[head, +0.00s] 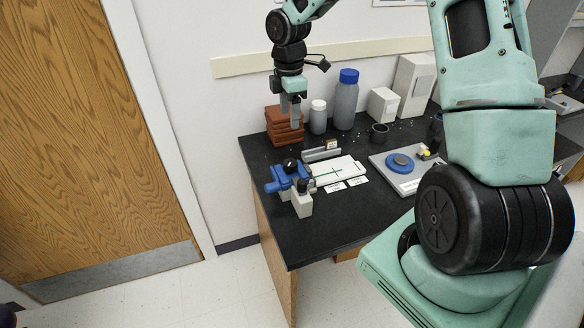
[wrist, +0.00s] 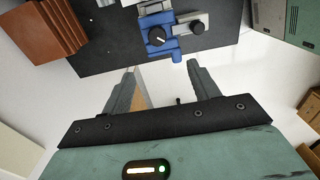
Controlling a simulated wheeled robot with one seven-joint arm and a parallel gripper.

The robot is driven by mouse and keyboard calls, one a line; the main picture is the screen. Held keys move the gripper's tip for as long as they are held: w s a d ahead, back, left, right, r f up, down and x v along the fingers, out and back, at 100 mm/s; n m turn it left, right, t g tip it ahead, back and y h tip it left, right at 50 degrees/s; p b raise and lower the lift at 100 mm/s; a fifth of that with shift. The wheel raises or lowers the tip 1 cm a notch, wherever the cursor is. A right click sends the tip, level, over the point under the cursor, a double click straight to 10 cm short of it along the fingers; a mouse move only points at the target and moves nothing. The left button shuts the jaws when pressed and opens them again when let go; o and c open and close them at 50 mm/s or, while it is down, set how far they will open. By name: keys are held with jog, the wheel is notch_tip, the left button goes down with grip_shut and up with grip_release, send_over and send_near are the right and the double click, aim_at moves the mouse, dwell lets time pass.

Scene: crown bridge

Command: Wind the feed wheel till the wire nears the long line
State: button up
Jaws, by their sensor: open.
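A blue fixture (head: 277,181) stands near the left front of the black bench, with a round black knob (head: 290,165) on top. The knob shows a white mark in the wrist view (wrist: 157,37). A second, dark knob (head: 303,185) sits on a grey block in front; which one is the feed wheel I cannot tell for sure. A white plate (head: 349,166) lies to the right, with thin green lines (head: 328,174) on it; wire and long line are too small to separate. My gripper (head: 290,118) is open and empty, above and behind the fixture, apart from both knobs.
A brown stack (head: 284,131) stands close behind my gripper's fingers. Bottles (head: 345,101) and white boxes (head: 411,86) line the wall. A grey plate with a blue disc (head: 400,163) lies right. The bench's left edge is near the fixture.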

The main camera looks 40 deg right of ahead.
jog(key=n+p, duration=0.1)
jog(key=p, duration=0.1)
send_near(290, 162)
notch_tip(290, 162, down, 9)
jog(key=shift+s+f, duration=0.15)
jog(key=shift+s, duration=0.05)
dwell(0.3)
jog(key=c, duration=1)
jog(key=shift+o, duration=0.2)
jog(key=shift+m, duration=0.3)
